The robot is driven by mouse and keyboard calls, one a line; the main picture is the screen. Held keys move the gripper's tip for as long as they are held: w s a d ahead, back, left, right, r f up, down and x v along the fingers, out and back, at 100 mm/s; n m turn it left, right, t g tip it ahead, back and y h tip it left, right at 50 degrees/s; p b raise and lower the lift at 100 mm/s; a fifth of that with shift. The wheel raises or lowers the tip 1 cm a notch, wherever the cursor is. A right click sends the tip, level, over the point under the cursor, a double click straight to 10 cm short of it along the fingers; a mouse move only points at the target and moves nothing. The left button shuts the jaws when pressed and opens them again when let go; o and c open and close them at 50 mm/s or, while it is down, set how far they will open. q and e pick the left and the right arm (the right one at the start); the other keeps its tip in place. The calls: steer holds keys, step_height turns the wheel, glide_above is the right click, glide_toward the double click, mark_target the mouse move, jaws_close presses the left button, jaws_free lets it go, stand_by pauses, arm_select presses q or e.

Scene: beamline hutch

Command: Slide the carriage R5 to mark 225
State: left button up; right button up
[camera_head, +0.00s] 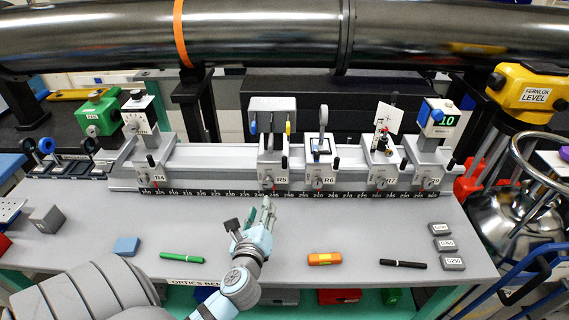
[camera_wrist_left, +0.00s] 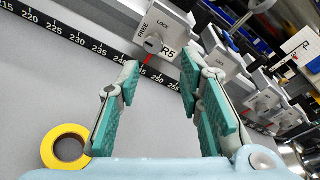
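Carriage R5 (camera_head: 270,172) sits on the white rail in the head view, carrying a pale block with blue and yellow parts. My right gripper is not in view.
Carriage R4 (camera_head: 153,170) stands far left on the rail; R6 (camera_head: 320,175) is close right of R5, with R7 (camera_head: 380,175) beyond. A yellow tape ring (camera_wrist_left: 65,147) lies near my left gripper.

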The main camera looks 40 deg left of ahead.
mark_target(284, 163)
arm_select(q)
steer(key=w+a+r+m+t, duration=0.1)
steer(key=w+m, duration=0.1)
steer(key=w, duration=0.3)
steer(key=w+a+r+m+t, duration=0.1)
steer(key=w+a+m, duration=0.1)
steer(key=w, duration=0.4)
steer(key=w+a+r+m+t+b, duration=0.1)
steer(key=w+a+m, duration=0.1)
steer(key=w+m, duration=0.2)
steer(key=shift+w+r+h, duration=0.25)
steer(key=shift+w+h, duration=0.15)
steer(key=shift+w, duration=0.25)
jaws_close()
